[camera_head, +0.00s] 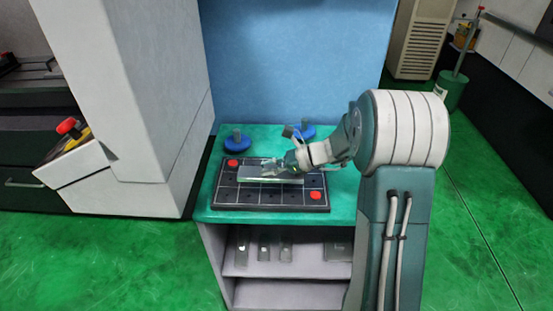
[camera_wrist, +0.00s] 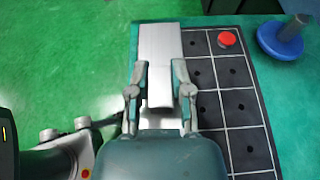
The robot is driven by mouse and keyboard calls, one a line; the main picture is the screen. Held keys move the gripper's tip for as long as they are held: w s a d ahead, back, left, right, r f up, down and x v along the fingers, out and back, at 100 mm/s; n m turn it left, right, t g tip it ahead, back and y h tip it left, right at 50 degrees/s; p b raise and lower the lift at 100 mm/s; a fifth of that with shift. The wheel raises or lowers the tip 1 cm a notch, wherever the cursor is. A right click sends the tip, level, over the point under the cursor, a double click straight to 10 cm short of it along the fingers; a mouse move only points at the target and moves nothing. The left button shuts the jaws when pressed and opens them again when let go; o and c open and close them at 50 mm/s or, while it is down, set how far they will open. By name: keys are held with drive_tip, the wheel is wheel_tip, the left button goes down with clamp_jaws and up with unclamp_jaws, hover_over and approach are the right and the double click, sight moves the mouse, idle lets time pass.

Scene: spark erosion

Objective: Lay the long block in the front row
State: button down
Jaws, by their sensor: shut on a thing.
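The long block (camera_wrist: 159,55) is a flat, pale grey metal bar. My gripper (camera_wrist: 160,85) is shut on it, with one finger on each long side. In the head view the block (camera_head: 270,179) lies lengthwise left to right over the black gridded plate (camera_head: 262,207), and my gripper (camera_head: 290,163) is at its right part. In the wrist view the block covers the plate's front side, and the rows behind it show bare at right (camera_wrist: 238,105). It looks level; whether it touches the plate I cannot tell.
A red round piece (camera_head: 232,162) sits at the plate's back left and another (camera_head: 316,195) at its front right. Two blue knobbed discs (camera_head: 237,142) (camera_head: 302,131) stand behind the plate on the green bench top (camera_head: 345,190). Clear blocks (camera_head: 264,247) lie on the shelf below.

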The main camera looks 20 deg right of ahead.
sight(268, 196)
drive_tip(key=shift+a+f, duration=0.25)
drive_tip(key=shift+a, duration=0.05)
drive_tip(key=shift+d+f, duration=0.25)
drive_tip(key=shift+f, duration=0.8)
drive_tip(key=shift+a+f, duration=0.15)
drive_tip(key=shift+f, duration=2.45)
drive_tip(key=shift+c, duration=2.3)
unclamp_jaws()
drive_tip(key=shift+r, duration=5.5)
